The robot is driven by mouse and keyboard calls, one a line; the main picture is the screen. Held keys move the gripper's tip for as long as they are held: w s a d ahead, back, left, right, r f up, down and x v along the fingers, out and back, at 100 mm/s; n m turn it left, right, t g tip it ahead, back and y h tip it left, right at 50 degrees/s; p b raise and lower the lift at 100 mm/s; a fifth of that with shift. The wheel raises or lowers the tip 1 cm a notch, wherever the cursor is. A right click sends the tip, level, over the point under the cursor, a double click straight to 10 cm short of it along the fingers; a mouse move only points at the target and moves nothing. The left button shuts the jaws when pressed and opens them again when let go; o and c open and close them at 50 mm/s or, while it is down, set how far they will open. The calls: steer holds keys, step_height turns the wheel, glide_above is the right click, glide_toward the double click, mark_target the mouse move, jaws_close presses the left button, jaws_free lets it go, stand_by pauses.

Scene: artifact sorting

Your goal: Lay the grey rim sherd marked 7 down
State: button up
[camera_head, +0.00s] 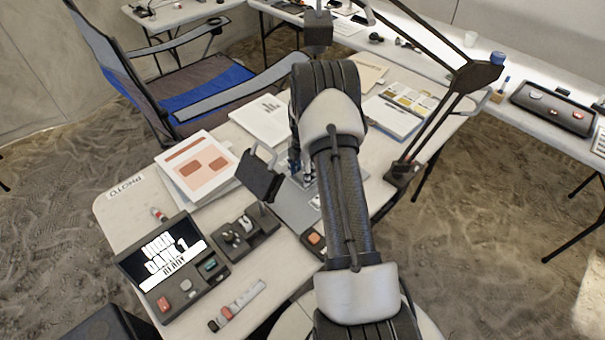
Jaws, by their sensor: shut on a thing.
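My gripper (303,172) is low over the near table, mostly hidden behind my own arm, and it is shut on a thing. I cannot make out the grey rim sherd marked 7 or its number; the space between the fingers is hidden. A flat grey plate (287,207) lies on the table below and beside my gripper. Whether the held thing touches the plate cannot be told.
A dark console (143,273) with a lit screen stands at the front left, with a dark tray (243,243) of small parts beside it. Printed sheets (193,160) and a clipboard (392,117) lie around. A black lamp arm (432,124) rises at the right. A folding chair (185,90) stands behind.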

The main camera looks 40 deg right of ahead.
steer(key=shift+r, duration=0.1)
steer(key=shift+f, duration=0.2)
steer(key=o, duration=1.1)
steer(key=shift+r, duration=0.1)
step_height(320, 180, up, 8)
steer(key=p, duration=0.2)
steer(key=shift+p, duration=0.3)
